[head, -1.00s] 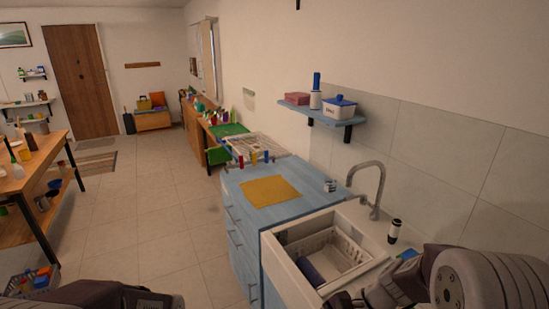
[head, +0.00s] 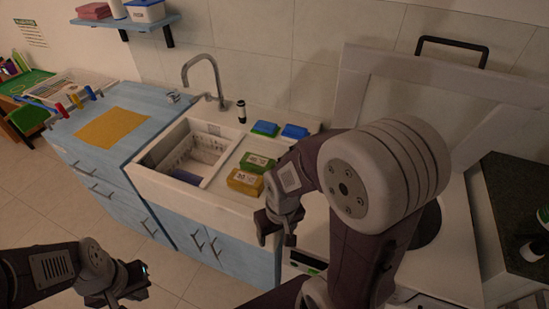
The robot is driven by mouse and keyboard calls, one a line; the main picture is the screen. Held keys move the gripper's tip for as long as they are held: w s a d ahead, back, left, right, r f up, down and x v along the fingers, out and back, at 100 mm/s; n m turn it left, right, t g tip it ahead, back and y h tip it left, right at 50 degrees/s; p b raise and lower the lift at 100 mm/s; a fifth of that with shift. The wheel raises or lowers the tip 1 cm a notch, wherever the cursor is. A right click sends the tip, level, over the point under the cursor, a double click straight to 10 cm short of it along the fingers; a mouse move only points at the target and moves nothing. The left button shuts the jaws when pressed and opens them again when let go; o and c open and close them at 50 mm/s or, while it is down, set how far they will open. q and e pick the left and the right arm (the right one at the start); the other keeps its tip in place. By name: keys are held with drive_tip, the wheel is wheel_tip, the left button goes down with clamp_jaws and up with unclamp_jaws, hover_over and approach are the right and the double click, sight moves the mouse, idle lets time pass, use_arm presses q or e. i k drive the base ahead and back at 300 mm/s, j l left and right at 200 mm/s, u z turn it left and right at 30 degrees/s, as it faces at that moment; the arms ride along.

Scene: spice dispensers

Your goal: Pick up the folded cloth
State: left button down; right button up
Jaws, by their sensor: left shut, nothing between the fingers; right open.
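A flat mustard-yellow square (head: 113,128) that looks like a cloth or mat lies on the blue cabinet top left of the sink; I cannot tell if it is folded. A blue item (head: 265,128) and another blue item (head: 295,132) lie on the counter behind the sink's right side, possibly cloths or sponges. A green packet (head: 258,162) and a yellow packet (head: 245,182) lie right of the basin. My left gripper (head: 138,283) is shut and empty, low in front of the cabinets. My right gripper (head: 275,237) is open and empty, in front of the yellow packet.
The white sink (head: 150,185) holds a white basket (head: 205,150) with a dark blue item inside. A tap (head: 205,75) and a dark bottle (head: 241,110) stand behind it. A shelf (head: 125,22) hangs above. A rack (head: 70,90) with coloured handles stands at the far left.

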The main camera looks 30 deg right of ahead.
sight(253, 163)
drive_tip(key=z, duration=0.8)
drive_tip(key=i, duration=0.2)
drive_tip(key=j+u, duration=0.2)
drive_tip(key=u, duration=0.2)
drive_tip(key=i+j+u, duration=0.1)
drive_tip(key=u, duration=0.3)
drive_tip(key=i, duration=0.05)
